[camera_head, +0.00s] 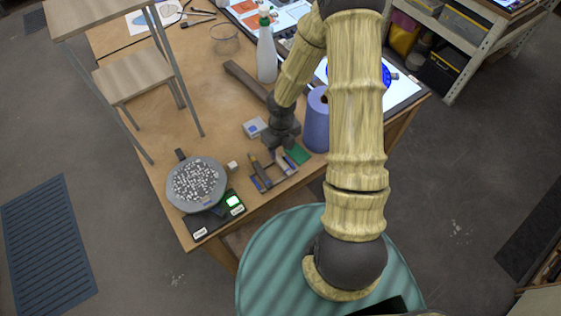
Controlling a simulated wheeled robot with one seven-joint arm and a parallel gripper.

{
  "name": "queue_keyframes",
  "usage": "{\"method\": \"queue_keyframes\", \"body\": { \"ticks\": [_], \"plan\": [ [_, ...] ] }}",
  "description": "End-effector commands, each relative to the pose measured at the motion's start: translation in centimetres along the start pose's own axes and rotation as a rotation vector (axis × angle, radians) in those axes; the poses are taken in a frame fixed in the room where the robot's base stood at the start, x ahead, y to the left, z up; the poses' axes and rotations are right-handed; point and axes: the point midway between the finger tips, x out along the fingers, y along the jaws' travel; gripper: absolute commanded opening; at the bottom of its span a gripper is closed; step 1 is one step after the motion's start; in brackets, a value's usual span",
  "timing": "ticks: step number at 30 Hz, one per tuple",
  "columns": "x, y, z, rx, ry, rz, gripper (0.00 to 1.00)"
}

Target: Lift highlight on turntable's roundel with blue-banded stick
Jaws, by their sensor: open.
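The blue roundel (386,76) shows in part on a bright white panel at the back right of the table. My arm hides its middle and the turntable under it, so I cannot make out the highlight. My gripper (272,178) is open, pointing down near the table's front edge, over a small cluster of tools and coloured blocks. Dark and blue pieces lie around and below its fingers. I cannot tell which of these is the blue-banded stick, nor whether the fingers touch anything.
A scale with a pan of pale pieces (196,184) stands at the front left. A purple cylinder (316,125), a green pad (298,154) and a small white-blue box (254,127) are close to my gripper. A white bottle (266,55) and a wooden rack (135,80) stand farther back.

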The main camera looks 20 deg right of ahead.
Motion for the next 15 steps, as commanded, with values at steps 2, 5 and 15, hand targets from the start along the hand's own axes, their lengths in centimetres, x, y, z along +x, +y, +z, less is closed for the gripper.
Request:
{"method": "queue_keyframes", "body": {
  "ticks": [2,5,15],
  "plan": [
    [0.0,0.0,0.0,0.000,0.000,0.000,0.45],
    [0.5,0.1,-0.1,-0.002,0.001,0.000,0.45],
    [4.9,0.6,-0.4,-0.002,0.002,0.000,0.45]
  ]
}}
